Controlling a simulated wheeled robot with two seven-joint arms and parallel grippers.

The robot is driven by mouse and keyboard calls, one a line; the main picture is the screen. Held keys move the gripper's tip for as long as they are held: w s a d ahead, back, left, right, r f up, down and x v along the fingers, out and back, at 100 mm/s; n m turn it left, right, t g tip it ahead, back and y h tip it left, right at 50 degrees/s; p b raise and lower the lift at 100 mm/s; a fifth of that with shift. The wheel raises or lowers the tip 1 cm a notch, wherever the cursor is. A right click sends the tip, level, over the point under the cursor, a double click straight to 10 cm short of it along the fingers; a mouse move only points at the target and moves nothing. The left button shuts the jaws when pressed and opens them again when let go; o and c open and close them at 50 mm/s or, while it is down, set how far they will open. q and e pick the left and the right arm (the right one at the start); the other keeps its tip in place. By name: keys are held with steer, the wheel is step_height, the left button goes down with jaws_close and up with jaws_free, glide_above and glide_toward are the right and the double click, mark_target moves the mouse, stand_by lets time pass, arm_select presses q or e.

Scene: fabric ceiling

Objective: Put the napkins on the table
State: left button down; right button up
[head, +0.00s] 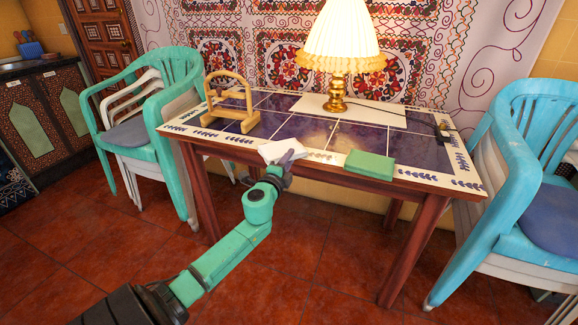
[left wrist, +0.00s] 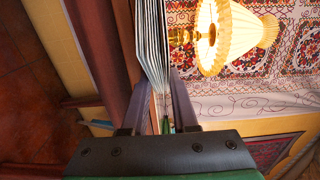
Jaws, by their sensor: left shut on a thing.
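White napkins (head: 277,149) are in my left gripper (head: 286,162), at the front edge of the tiled table (head: 291,130). In the left wrist view the napkins (left wrist: 152,45) show as a thin stack of white sheets, edge on, between the two dark fingers of the left gripper (left wrist: 160,85). In the head view they look level with the tabletop; I cannot tell whether they touch it. My right gripper is not in view.
A wooden holder (head: 232,105) stands on the table's left part. A green block (head: 370,165) lies at the front edge, right of the napkins. A lit lamp (head: 340,50) stands at the back. Stacked chairs flank the table on the left (head: 165,130) and right (head: 520,190).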

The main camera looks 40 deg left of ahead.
arm_select(q)
steer(key=shift+r, duration=0.1)
steer(key=c, duration=0.7)
jaws_free()
